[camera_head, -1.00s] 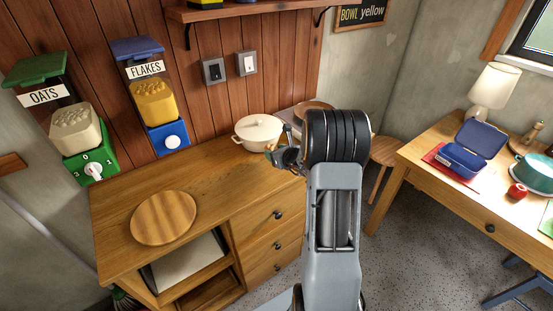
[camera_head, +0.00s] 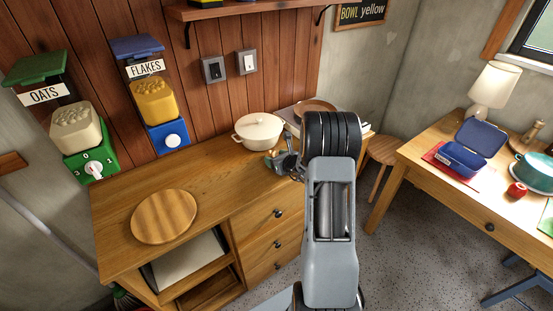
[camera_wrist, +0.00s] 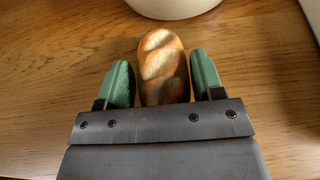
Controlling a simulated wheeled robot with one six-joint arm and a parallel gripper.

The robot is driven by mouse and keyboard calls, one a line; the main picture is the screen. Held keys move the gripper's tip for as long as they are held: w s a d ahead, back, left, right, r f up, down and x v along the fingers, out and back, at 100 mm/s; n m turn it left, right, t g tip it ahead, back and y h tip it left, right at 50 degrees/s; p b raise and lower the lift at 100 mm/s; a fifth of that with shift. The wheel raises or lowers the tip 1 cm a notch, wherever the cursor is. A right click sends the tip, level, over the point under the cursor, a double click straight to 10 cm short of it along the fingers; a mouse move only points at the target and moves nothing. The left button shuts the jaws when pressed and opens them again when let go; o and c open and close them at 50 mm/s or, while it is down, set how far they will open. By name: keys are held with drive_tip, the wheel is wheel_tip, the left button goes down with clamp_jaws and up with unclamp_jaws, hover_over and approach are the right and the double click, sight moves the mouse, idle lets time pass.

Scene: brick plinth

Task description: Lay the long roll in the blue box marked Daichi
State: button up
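The long roll (camera_wrist: 162,66), a golden-brown bread with scored pale stripes, lies on the wooden counter in the wrist view. My gripper (camera_wrist: 162,78) is open, with one green finger on each side of the roll. A thin gap shows on each side. In the head view my gripper (camera_head: 277,157) is small beside the cream pot, and the roll is hard to make out there. The blue box (camera_head: 463,158) stands open on the right-hand table, its lid raised, with a white label on its front too small to read.
The cream lidded pot (camera_head: 258,131) stands just beyond the roll, and its base shows in the wrist view (camera_wrist: 175,8). A round wooden board (camera_head: 164,216) lies on the counter's left. A red apple (camera_head: 517,190), teal pot (camera_head: 535,172) and lamp (camera_head: 493,88) surround the box.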

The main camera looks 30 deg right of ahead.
drive_tip(key=shift+o, duration=1.3)
drive_tip(key=shift+r, duration=0.1)
